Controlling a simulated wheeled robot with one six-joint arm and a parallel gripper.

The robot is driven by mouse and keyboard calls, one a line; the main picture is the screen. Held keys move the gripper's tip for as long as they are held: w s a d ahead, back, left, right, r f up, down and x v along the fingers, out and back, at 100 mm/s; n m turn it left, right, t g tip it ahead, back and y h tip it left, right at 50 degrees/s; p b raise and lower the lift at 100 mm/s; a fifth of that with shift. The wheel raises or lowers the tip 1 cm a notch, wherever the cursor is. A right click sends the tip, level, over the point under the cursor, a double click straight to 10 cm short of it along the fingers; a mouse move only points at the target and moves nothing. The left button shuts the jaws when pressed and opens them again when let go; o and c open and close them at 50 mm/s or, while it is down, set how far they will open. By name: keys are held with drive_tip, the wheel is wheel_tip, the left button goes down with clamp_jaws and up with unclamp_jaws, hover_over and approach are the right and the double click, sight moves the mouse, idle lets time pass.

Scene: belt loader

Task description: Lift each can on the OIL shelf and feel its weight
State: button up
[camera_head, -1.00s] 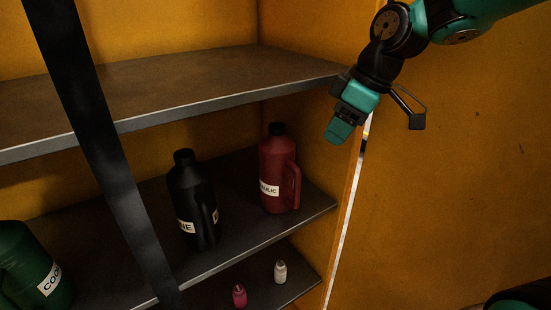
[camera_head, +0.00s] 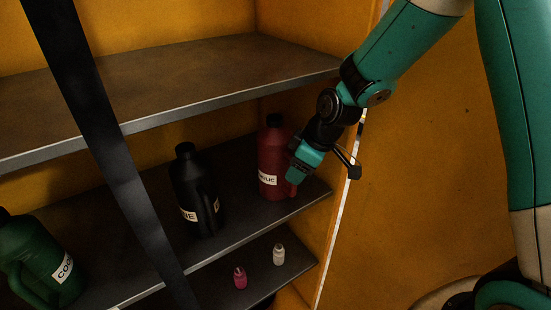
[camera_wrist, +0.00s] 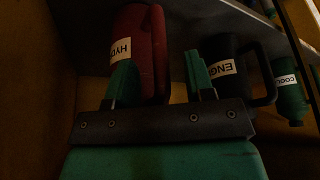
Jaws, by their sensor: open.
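Three cans stand on the middle shelf (camera_head: 235,225). The red can (camera_head: 271,155), its label partly reading "...ULIC", is at the right end. The black can (camera_head: 190,190), label ending "NE", stands left of it. The green can (camera_head: 35,265), label starting "COO", is at the far left. My gripper (camera_head: 298,175) is in front of the red can's right side, over its handle. In the wrist view my gripper (camera_wrist: 160,80) is open, with the red can (camera_wrist: 132,45) behind its left finger and the black can (camera_wrist: 225,65) beyond its right finger. Contact cannot be told.
A dark strap (camera_head: 110,150) hangs diagonally in front of the shelves. An upper shelf (camera_head: 190,80) is empty where it shows. A small pink bottle (camera_head: 240,278) and a small white bottle (camera_head: 279,254) stand on the lower shelf. The yellow cabinet side wall is right of the red can.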

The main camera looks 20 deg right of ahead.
drive_tip(key=shift+x, duration=0.9)
drive_tip(key=shift+c, duration=0.3)
clamp_jaws()
drive_tip(key=shift+w+r, duration=0.1)
drive_tip(key=shift+r, duration=0.15)
